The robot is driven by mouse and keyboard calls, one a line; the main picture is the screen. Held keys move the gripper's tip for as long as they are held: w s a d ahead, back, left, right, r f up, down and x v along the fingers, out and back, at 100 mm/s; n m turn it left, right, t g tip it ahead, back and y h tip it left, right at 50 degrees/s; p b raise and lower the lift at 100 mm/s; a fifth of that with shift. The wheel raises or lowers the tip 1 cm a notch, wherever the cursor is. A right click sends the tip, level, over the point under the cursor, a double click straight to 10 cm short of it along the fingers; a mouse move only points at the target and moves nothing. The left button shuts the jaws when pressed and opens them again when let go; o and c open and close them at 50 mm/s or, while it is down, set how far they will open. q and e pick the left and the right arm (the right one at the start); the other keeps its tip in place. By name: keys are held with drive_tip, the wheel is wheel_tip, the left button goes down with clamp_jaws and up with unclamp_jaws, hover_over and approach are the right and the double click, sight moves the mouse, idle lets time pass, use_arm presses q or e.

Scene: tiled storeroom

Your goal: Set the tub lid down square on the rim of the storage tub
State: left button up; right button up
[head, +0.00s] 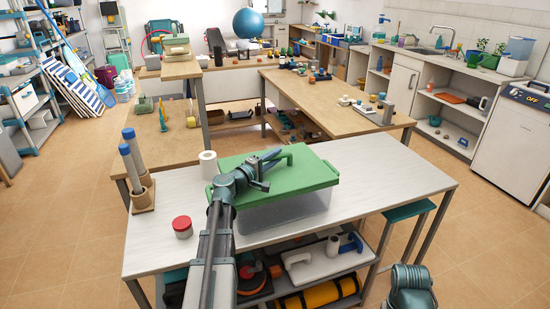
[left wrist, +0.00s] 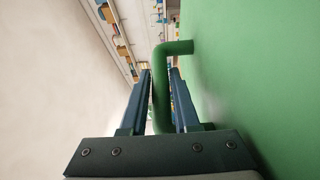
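The green tub lid (head: 305,172) lies over the clear storage tub (head: 290,213) on the white-topped table. The lid reaches past the tub's left side; the rim is hidden, so I cannot tell whether the lid touches it or sits square. In the left wrist view, the fingers of my left gripper (left wrist: 162,95) are close on both sides of a green handle bar (left wrist: 161,85), with the lid's flat face (left wrist: 255,80) at the right. My right gripper is out of view.
A red-lidded jar (head: 182,227) and a white roll (head: 208,164) stand left of the tub. Grey cylinders in a wooden holder (head: 137,175) stand at the left edge. The tabletop (head: 400,177) is clear at right. A teal stool (head: 408,218) stands beside it.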

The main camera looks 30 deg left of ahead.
use_arm(q)
drive_tip(key=o, duration=0.4)
drive_tip(key=s+a, duration=0.1)
drive_tip(key=s, duration=0.8)
drive_tip(key=s+a, duration=0.1)
drive_tip(key=s, duration=0.3)
drive_tip(key=shift+s+a, duration=0.3)
drive_tip(key=shift+s, duration=0.05)
